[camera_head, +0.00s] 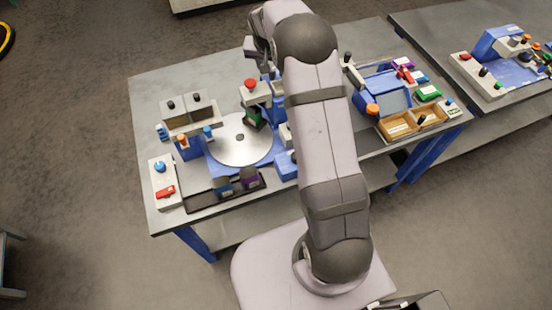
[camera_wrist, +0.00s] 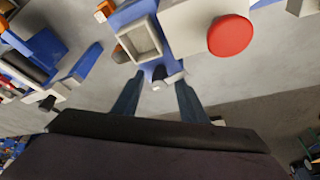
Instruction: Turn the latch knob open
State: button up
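In the wrist view my gripper (camera_wrist: 160,78) is open, its two dark blue fingers pointing toward the workbench. A small knob-like part, dark with a pale end (camera_wrist: 168,80), shows between the fingertips; it may be the latch knob. The fingers look apart from each other, and I cannot tell whether either touches this part.
A red button (camera_wrist: 231,36) on a pale box stands close to the right finger; it also shows in the head view (camera_head: 250,84). A round silver turntable (camera_head: 240,150) is on the grey bench (camera_head: 145,100). A blue-framed panel (camera_head: 385,98) and wooden bins (camera_head: 430,115) stand right.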

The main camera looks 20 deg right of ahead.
jog(key=n+y+p, duration=0.1)
jog(key=n+p, duration=0.1)
jog(key=n, duration=0.1)
jog(key=shift+s+d+n, duration=0.1)
jog(key=shift+d+n, duration=0.05)
jog(key=shift+n, duration=0.25)
jog(key=n+y, duration=0.1)
jog(key=n, duration=0.1)
jog(key=n+y, duration=0.1)
jog(key=n, duration=0.1)
jog(key=shift+d+f+n+t, duration=0.1)
jog(key=shift+d+n+t, duration=0.05)
jog(key=shift+n+t, duration=0.15)
jog(key=b+v, duration=0.3)
jog(key=v, duration=0.4)
jog(key=s+a+f+g+b, duration=0.1)
jog(key=s+a+f+b, duration=0.1)
jog(key=s, duration=0.7)
jog(key=s+a+f+m+g+b, duration=0.1)
jog(key=s+a+f, duration=0.3)
jog(key=s, duration=0.5)
jog(key=s+a+f+g+b, duration=0.2)
jog(key=s+a, duration=0.3)
jog(key=s, duration=0.5)
jog(key=shift+a+f+m+b, duration=0.3)
jog(key=shift+f+m+b, duration=0.1)
jog(key=shift+f, duration=0.3)
